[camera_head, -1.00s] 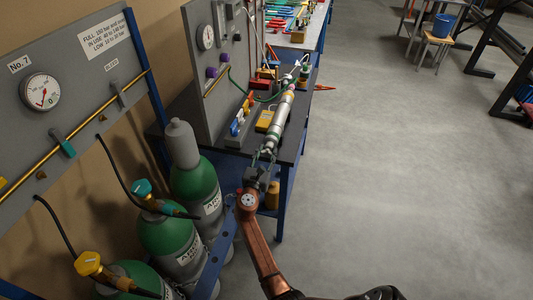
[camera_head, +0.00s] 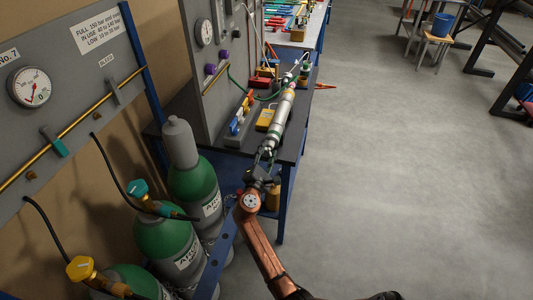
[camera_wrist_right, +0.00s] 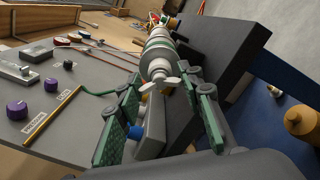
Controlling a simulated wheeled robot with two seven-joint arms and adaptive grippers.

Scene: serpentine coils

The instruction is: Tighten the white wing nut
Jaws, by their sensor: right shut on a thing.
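The white wing nut (camera_wrist_right: 165,84) shows in the right wrist view, at the near end of a grey-and-white cylindrical fitting (camera_wrist_right: 157,57). In the head view the same fitting (camera_head: 277,122) lies along the dark bench, and the nut is too small to make out. In the head view, my right gripper (camera_head: 266,154) is at the fitting's near end. My left gripper is not in view.
Green gas cylinders (camera_head: 193,182) with coloured valves stand left of my right arm. A grey gauge panel (camera_head: 63,95) rises behind them. A yellow box (camera_head: 265,119) lies on the bench (camera_head: 290,146) beside the fitting. Open floor (camera_head: 400,170) is on the right.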

